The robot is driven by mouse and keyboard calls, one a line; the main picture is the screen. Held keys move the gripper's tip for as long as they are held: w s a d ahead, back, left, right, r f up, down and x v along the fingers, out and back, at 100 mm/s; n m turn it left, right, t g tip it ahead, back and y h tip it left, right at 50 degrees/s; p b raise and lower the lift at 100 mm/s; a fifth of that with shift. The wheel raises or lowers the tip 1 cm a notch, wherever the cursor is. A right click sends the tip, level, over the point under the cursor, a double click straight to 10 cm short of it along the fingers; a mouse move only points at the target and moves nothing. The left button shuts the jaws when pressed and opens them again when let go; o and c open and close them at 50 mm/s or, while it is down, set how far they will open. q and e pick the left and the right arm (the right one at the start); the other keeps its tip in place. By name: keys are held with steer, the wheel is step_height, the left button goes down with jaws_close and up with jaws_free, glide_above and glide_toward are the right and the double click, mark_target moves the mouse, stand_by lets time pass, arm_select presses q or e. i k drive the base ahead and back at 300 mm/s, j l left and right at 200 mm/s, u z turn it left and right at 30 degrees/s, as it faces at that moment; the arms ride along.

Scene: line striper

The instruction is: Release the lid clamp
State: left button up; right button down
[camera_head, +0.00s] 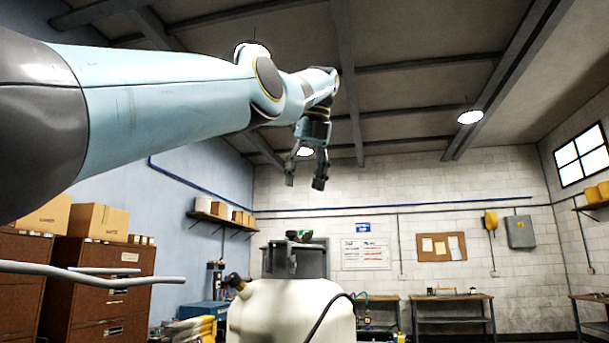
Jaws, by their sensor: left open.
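My left arm comes in from the left across the top of the view. My left gripper (306,178) hangs from it with its fingers pointing down, apart and empty. A white tank (290,312) stands low in the middle of the view. A dark grey bracket-like part (295,262) sits on top of the tank, with small green and red bits at its upper edge. I cannot tell which piece there is the lid clamp. The gripper is above this part in the picture and apart from it. My right gripper is not in view.
A grey bar (90,272) crosses the lower left. A dark hose (328,312) curves over the tank's right side. Brown cabinets (105,290) with boxes stand at left. Workbenches (452,318) line the back wall. The space around the gripper looks clear.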

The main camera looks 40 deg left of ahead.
mark_target(306, 239)
steer(key=i+j+z, duration=0.2)
steer(key=j, duration=0.5)
steer(key=j+z, duration=0.2)
steer(key=j, duration=0.5)
